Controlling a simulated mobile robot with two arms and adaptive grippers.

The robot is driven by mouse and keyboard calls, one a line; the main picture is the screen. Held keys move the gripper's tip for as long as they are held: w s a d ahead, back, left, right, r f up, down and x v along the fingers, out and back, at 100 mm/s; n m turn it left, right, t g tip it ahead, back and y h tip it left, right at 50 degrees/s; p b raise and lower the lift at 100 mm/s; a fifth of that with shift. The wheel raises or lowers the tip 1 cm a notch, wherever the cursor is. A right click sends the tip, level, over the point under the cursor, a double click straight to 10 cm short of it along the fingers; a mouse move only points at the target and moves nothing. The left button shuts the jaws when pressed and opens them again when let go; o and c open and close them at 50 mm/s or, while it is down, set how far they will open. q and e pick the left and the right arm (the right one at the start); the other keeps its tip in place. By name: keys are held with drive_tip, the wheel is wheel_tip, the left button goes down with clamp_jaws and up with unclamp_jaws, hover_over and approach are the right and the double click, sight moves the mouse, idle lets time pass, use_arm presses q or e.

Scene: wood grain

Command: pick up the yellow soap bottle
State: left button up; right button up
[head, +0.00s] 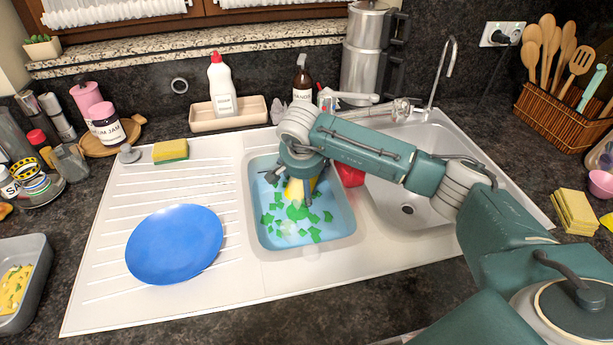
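A yellow object (294,191), probably the soap bottle, shows in the small water-filled basin (350,222) among green pieces. Most of it is hidden behind my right gripper (292,178), so its full shape cannot be made out. My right arm comes in from the right, and its gripper points down over the back of this basin, with dark fingers around or just above the yellow object. Whether the fingers touch it or are closed on it cannot be told. My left gripper is not in view.
A blue plate (175,244) and a sponge (171,151) lie on the drainboard (110,215). A white bottle with a red cap (221,90) stands in a tray behind. A red object (350,174) sits beside the basin, partly behind my arm. The tap (440,75) rises at the back right.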

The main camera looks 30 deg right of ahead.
drive_tip(key=b+x, duration=0.1)
drive_tip(key=x, duration=0.2)
drive_tip(key=shift+f, duration=0.15)
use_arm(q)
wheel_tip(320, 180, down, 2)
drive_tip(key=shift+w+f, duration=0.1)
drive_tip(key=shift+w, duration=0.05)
use_arm(e)
drive_tip(key=shift+r, duration=0.2)
drive_tip(key=c, duration=1.3)
drive_tip(key=shift+w, duration=0.1)
